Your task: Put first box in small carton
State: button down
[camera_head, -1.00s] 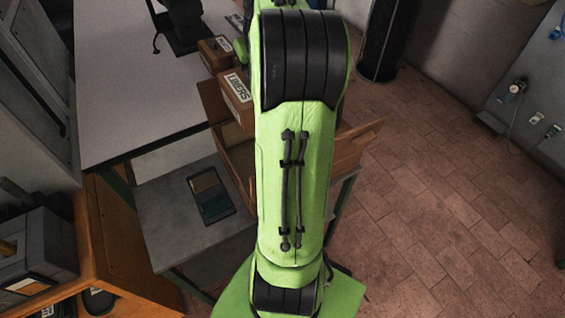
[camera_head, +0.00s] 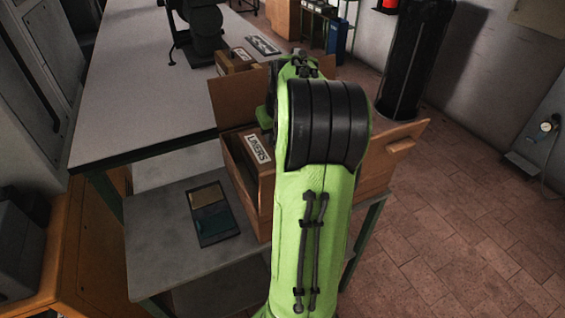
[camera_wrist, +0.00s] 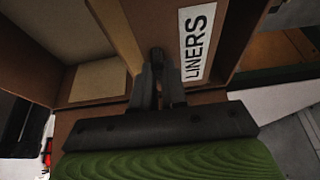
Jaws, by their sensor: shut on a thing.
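A brown box with a white "LINERS" label (camera_head: 258,148) is at the mouth of the open small carton (camera_head: 237,103). It sits between the carton's raised flaps, its lower part hidden by the carton wall. In the wrist view the label of this box (camera_wrist: 197,42) is right of the fingers, and the carton's inside (camera_wrist: 97,80) is to the left. My gripper (camera_wrist: 158,75) is shut on the box's edge. In the head view my green arm hides the gripper and much of the carton. I cannot tell whether the box touches the carton's floor.
The carton stands on a low grey table (camera_head: 165,235) with a dark tablet-like case (camera_head: 212,213) beside it. A second brown box (camera_head: 235,60) and a labelled sheet (camera_head: 263,45) lie on the long white bench (camera_head: 125,95). A black column (camera_head: 415,60) stands right. Brick floor is clear there.

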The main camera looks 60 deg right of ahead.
notch_tip(320, 180, down, 5)
jog(key=shift+r+b, duration=0.1)
jog(key=shift+b, duration=0.65)
jog(key=shift+f, duration=0.25)
jog(key=c, duration=1.2)
grip_release()
jog(key=shift+o, duration=0.2)
